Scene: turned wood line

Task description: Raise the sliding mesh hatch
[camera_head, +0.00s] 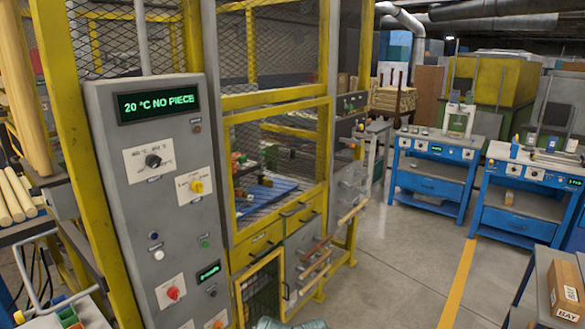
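The mesh hatch (282,128) is a yellow-framed mesh panel in the middle of the yellow machine cage, right of the grey control cabinet. It appears down across the opening, with a blue surface and small coloured parts visible behind the mesh. A dark bar handle (293,210) shows near its lower edge; I cannot tell whether it belongs to the hatch or the drawer front below.
The grey control cabinet (155,215) reads "20 °C NO PIECE". Below the hatch, wooden bars (314,262) jut out from the front, beside a small yellow-framed mesh door (260,292). Blue workbenches (436,172) stand right. Grey floor (400,265) between is clear; a box (566,290) sits lower right.

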